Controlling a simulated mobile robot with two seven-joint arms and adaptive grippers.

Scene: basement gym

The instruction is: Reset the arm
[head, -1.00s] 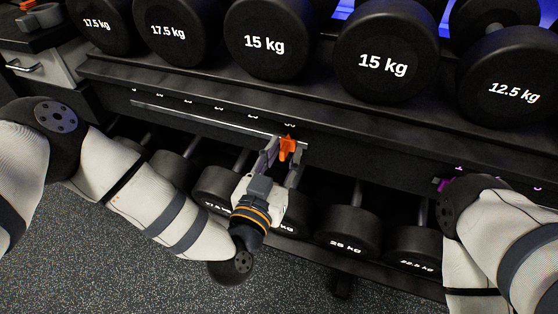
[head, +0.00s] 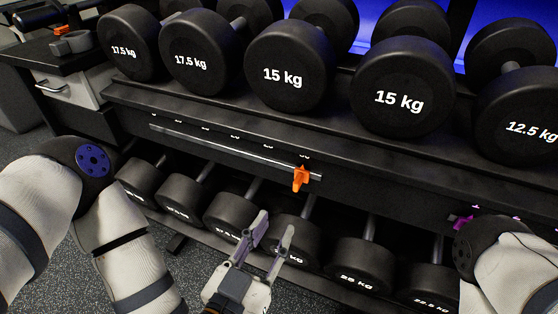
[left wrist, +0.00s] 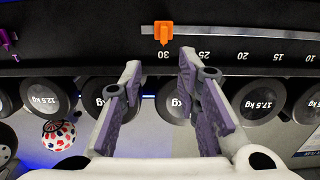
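My left gripper (head: 276,222) is open and empty in the head view, its two fingers in front of the lower row of dumbbells. An orange slider (head: 300,179) sits at the right end of a metal rail with a number scale on the rack. The fingertips are below the slider and apart from it. In the left wrist view the open fingers (left wrist: 160,66) point at the rack, and the orange slider (left wrist: 163,32) stands by the 30 mark. My right arm shows at the right edge of the head view; its gripper is not in view.
The rack's upper shelf (head: 240,124) holds large dumbbells, and smaller-looking ones (head: 232,213) fill the lower row. A purple piece (head: 461,221) is on the rack close to my right arm. A second orange item (head: 62,30) lies on a counter at the far left. Speckled floor is in front.

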